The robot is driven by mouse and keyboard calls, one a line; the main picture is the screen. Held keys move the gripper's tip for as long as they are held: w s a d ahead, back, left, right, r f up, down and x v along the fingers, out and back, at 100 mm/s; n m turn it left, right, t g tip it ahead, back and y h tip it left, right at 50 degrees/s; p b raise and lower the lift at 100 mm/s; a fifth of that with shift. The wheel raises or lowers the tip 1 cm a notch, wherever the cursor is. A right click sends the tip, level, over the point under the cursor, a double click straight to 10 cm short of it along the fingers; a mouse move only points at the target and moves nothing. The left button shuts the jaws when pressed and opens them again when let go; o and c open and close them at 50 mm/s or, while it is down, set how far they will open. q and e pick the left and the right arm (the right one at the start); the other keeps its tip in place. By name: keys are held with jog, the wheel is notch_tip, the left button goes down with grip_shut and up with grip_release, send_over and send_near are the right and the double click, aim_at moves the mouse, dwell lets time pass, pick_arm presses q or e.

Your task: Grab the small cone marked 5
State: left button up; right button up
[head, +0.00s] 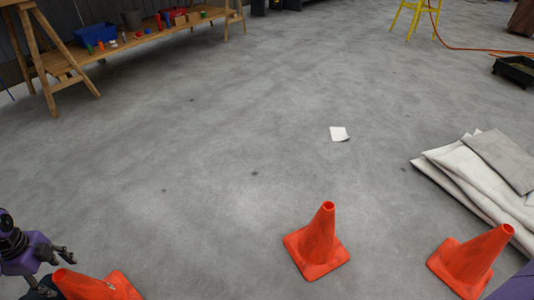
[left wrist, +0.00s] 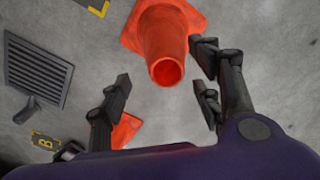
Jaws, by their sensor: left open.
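Three orange cones show in the head view: one at the lower left (head: 88,287), cut by the frame's bottom edge, one in the middle (head: 318,238) and one at the right (head: 474,262). No number is readable on any of them. My left gripper (head: 58,270) is at the lower left, close to the left cone. In the left wrist view my left gripper (left wrist: 161,88) is open and empty. A cone (left wrist: 163,30) with its open tip towards the camera lies ahead of the fingers. Part of another cone (left wrist: 127,129) shows behind the left finger. My right gripper is not seen.
White folded sheets (head: 470,180) lie at the right. A sheet of paper (head: 339,133) lies on the floor. A wooden bench (head: 150,42) stands at the back left, a yellow stand (head: 414,18) at the back right. A grey grate (left wrist: 36,72) shows in the wrist view.

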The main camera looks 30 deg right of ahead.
aim_at(63, 280)
pick_arm(q)
notch_tip(63, 280, down, 4)
jog(key=shift+w+f+b, duration=0.1)
jog(key=shift+w+b, duration=0.05)
jog(key=shift+b, duration=0.8)
jog(key=shift+c, duration=0.2)
grip_shut()
